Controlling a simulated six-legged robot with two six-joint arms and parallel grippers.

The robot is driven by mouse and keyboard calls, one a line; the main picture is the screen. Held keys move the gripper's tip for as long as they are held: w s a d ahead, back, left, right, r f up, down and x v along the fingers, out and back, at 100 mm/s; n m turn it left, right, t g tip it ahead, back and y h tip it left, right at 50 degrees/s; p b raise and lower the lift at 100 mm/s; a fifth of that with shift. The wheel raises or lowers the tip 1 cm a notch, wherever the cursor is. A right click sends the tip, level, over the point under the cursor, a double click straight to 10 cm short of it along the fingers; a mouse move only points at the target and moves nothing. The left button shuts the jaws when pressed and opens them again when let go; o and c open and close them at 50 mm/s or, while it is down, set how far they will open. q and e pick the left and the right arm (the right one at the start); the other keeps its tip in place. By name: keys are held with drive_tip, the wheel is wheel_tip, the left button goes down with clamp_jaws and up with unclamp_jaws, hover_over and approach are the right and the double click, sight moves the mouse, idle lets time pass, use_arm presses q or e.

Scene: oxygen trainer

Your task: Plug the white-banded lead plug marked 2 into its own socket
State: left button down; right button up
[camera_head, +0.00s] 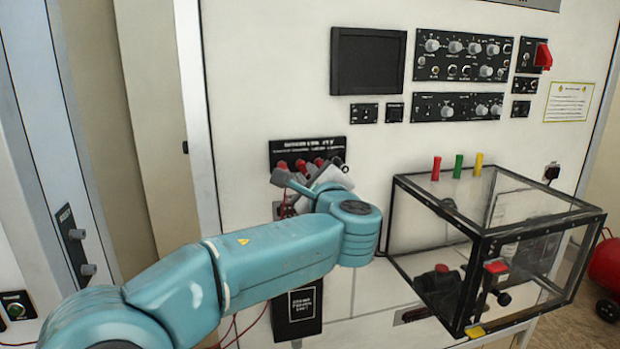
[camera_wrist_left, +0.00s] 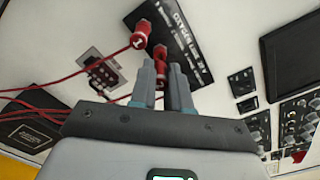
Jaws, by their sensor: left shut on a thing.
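The black socket panel (camera_head: 307,144) with white lettering is on the white wall, and its face also shows in the wrist view (camera_wrist_left: 180,42). Several red plug heads (camera_head: 282,166) line its lower edge, partly behind my gripper. My left gripper (camera_head: 290,180) is at this row; in the wrist view its fingers (camera_wrist_left: 161,68) are shut on a red plug (camera_wrist_left: 160,52). I cannot read a number or see a white band on it, nor tell if it is seated. A red plug marked 1 (camera_wrist_left: 139,41) sits beside it with its red lead. My right gripper is out of view.
A small grey socket plate (camera_wrist_left: 103,72) and a black box (camera_wrist_left: 30,130) lie beside red leads. A black-framed clear case (camera_head: 480,240) projects at the right, with red, green and yellow pieces on top. A dark screen (camera_head: 368,61) and knob panels are above.

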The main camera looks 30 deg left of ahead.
use_arm(q)
drive_tip(key=shift+p+x, duration=0.35)
drive_tip(key=shift+x, duration=0.7)
idle(0.4)
drive_tip(key=shift+w+a, duration=0.15)
drive_tip(key=shift+a, duration=0.05)
drive_tip(key=c, duration=1)
unclamp_jaws()
drive_tip(key=shift+d, duration=0.1)
drive_tip(key=shift+s+d+f, duration=0.1)
drive_tip(key=shift+s+d, duration=0.15)
drive_tip(key=b+v, duration=0.5)
drive_tip(key=v, duration=1)
drive_tip(key=shift+s+d, duration=0.1)
drive_tip(key=shift+s, duration=0.15)
